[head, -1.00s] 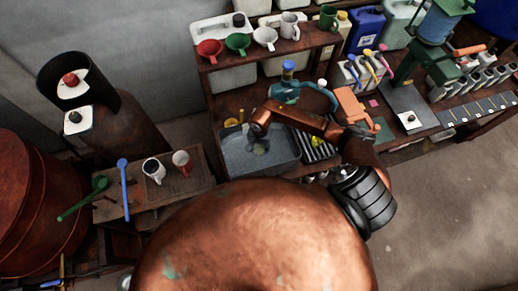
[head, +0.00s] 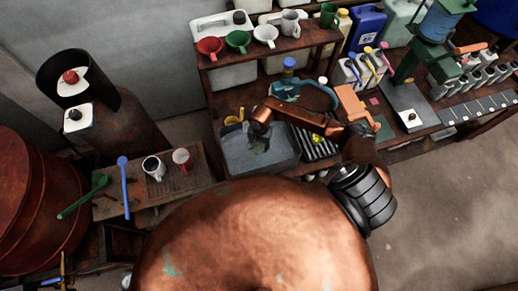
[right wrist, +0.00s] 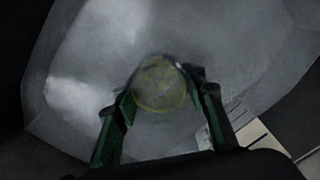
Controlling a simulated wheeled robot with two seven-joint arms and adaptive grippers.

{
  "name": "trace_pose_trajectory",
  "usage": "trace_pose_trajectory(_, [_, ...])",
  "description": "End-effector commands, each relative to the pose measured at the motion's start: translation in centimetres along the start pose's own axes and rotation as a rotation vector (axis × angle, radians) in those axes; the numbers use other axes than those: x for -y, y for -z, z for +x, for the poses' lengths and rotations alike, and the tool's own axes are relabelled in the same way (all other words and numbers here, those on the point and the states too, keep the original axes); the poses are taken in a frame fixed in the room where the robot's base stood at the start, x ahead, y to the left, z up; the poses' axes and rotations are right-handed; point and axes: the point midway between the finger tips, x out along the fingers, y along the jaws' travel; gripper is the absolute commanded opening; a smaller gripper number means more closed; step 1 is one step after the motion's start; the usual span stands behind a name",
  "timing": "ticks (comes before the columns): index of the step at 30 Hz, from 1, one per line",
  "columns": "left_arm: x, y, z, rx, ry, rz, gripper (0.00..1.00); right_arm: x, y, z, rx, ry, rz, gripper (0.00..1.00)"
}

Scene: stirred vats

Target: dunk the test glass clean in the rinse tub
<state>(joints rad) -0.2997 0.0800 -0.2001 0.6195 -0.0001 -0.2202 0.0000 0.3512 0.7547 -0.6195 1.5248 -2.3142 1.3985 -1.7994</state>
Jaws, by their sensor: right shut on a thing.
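The rinse tub (head: 262,172) is a grey rectangular basin with greyish liquid inside, on the bench in the middle of the head view. In the right wrist view, the green fingers of my right gripper (right wrist: 162,108) are shut on the test glass (right wrist: 160,83), a round, see-through piece with a yellowish tint. Grey tub surface surrounds it. I cannot tell how deep the glass sits in the liquid. My left gripper is not in view.
A black ribbed rack (head: 318,149) stands right of the tub. A blue-capped bottle (head: 289,68) and a teal curved fixture (head: 312,92) stand behind it. A low wooden stand with a white mug (head: 154,168) and a red-and-white mug (head: 182,160) is at left.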

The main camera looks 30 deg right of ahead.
Motion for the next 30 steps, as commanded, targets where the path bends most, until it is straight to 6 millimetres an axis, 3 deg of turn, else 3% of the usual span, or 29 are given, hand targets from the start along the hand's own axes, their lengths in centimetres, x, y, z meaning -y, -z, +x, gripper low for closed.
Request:
trace_pose_trajectory(11, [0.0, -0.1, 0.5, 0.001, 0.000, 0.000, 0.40, 0.0, 0.0, 0.1, -0.001, 0.000, 0.001, 0.00])
trace_pose_trajectory(30, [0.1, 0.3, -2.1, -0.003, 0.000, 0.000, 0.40, 0.1, 0.1, -4.7, -0.001, 0.000, 0.000, 0.00])
